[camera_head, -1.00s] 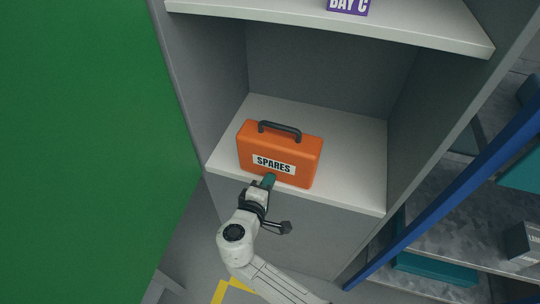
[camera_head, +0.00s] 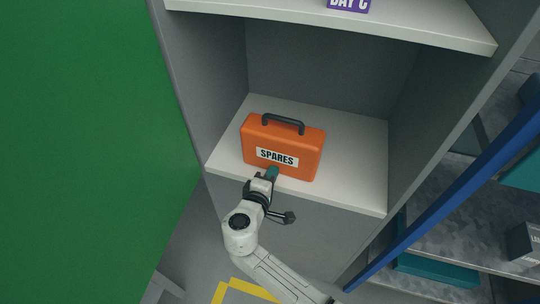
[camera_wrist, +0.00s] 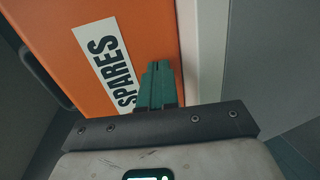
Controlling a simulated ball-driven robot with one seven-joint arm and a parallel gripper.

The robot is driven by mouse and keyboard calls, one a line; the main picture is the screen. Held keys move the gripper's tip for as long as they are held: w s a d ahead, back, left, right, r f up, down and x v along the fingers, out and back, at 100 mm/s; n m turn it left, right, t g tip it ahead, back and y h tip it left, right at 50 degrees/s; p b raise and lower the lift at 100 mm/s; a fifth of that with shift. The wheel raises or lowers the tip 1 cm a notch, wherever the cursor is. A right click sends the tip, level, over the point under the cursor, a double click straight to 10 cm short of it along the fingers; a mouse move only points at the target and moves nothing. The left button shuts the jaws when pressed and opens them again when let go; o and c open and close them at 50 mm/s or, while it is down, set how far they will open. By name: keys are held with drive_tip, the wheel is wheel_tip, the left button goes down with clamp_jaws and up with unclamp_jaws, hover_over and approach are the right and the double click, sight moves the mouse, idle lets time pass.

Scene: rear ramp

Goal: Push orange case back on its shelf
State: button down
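The orange case (camera_head: 284,146) stands upright on a white shelf (camera_head: 357,170), with a dark handle on top and a white SPARES label facing me. Bare shelf shows in front of it and at its right. My gripper (camera_head: 272,172) is at the lower front face of the case, just below the label. In the wrist view the teal fingers (camera_wrist: 158,84) lie together with only a thin seam between them, nothing held. Their tips are at the case's front face (camera_wrist: 150,30), beside the label; they look to be touching it.
Grey cabinet walls stand at both sides of the shelf. An upper shelf (camera_head: 400,31) with a purple BAY C sign (camera_head: 349,5) is above. A green panel (camera_head: 80,150) fills the left. A blue beam (camera_head: 450,195) slants at the right.

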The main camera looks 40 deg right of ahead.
sight(279, 159)
drive_tip(key=shift+r+b+x, duration=0.15)
drive_tip(key=shift+b+x, duration=0.05)
drive_tip(key=shift+x, duration=0.45)
drive_tip(key=shift+r+b+x, duration=0.15)
drive_tip(key=shift+b+x, duration=0.05)
drive_tip(key=shift+x, duration=0.4)
drive_tip(key=shift+w+d, duration=0.25)
drive_tip(key=shift+d, duration=0.15)
drive_tip(key=shift+r+b+x, duration=0.25)
drive_tip(key=shift+b+x, duration=0.2)
drive_tip(key=shift+x, duration=0.5)
drive_tip(key=shift+w+d, duration=0.25)
drive_tip(key=shift+d, duration=0.1)
drive_tip(key=shift+d, duration=0.1)
drive_tip(key=f+p+v, duration=0.1)
drive_tip(key=f+v, duration=0.1)
drive_tip(key=v, duration=0.9)
drive_tip(key=shift+s+a+f, duration=0.35)
drive_tip(key=shift+a, duration=0.25)
